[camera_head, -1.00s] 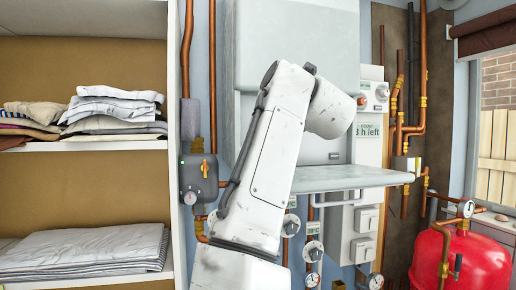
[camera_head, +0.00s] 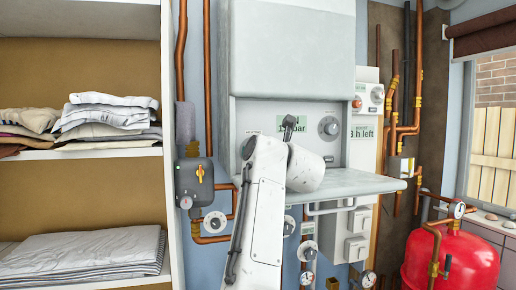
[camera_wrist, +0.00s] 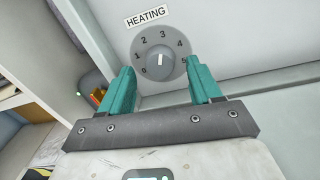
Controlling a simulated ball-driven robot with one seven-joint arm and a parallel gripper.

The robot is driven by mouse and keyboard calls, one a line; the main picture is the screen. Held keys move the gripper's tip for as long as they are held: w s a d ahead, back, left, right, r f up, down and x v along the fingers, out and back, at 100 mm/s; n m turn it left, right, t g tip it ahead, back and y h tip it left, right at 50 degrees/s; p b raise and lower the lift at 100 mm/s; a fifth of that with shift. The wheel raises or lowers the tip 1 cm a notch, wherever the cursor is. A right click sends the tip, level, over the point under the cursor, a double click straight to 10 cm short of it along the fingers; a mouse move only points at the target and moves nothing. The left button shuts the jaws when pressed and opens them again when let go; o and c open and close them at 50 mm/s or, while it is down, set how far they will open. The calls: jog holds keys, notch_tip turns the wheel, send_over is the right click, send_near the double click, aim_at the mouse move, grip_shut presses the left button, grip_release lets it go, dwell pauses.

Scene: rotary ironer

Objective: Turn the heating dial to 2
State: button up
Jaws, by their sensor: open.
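The heating dial (camera_wrist: 159,60) is a grey disc with numbers up to 5 and a round central knob, under a HEATING label (camera_wrist: 146,18) in the wrist view. Its white mark points up, at about 3. My gripper (camera_wrist: 164,80) has two teal fingers, open on either side of the dial, with nothing between them. I cannot tell if they touch the panel. In the head view my arm covers part of the ironer panel (camera_head: 270,122) and my fingers are hidden. A round dial (camera_head: 248,148) half hidden by my arm there may be the heating dial.
A grey shelf (camera_head: 360,184) juts out below the panel. A red tank (camera_head: 450,255) is at right.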

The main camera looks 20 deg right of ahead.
jog(key=shift+w, duration=0.8)
jog(key=c, duration=1)
jog(key=n, duration=0.4)
jog(key=shift+n, duration=2.2)
jog(key=shift+g+h, duration=0.3)
jog(key=shift+a, duration=0.1)
